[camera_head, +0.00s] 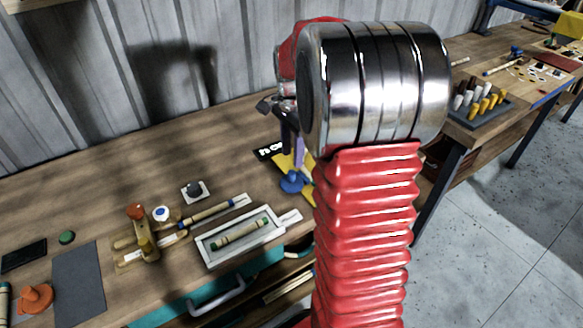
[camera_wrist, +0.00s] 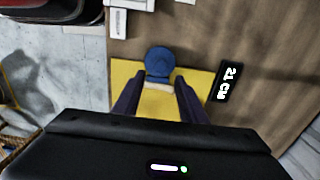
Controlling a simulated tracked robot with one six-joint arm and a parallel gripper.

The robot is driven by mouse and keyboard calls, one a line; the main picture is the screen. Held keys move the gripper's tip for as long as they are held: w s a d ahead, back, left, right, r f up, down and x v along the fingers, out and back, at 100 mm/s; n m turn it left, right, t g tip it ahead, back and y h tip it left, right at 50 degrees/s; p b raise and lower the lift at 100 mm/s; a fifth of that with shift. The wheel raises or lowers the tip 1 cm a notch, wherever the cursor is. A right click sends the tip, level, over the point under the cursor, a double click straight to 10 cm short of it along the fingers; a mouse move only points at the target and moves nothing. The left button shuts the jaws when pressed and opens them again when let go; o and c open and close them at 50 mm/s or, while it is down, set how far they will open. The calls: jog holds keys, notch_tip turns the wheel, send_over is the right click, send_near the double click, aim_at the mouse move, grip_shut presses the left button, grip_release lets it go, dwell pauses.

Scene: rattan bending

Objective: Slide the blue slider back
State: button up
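The blue slider has a round blue knob (camera_head: 291,181) and stands on a yellow plate (camera_head: 307,193), partly hidden behind my arm. In the wrist view the blue knob (camera_wrist: 160,62) is near the top middle, over the yellow plate (camera_wrist: 122,72). A pale strip lies just below the knob. My gripper (camera_wrist: 159,88) is open, its two dark fingers apart on either side of the pale strip, with the knob just beyond the tips. I cannot tell whether they touch it. In the head view my gripper (camera_head: 290,128) is mostly hidden by the arm.
A black length label (camera_wrist: 228,82) lies beside the yellow plate. A white tray (camera_head: 213,261) holding a rattan piece, and a wooden jig (camera_head: 128,259), stand to the left on the bench. The bench (camera_head: 235,125) is clear towards the wall.

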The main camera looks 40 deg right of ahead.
aim_at(292, 171)
notch_tip(292, 171, down, 6)
dwell(0.4)
jog(key=shift+c, duration=0.4)
grip_shut()
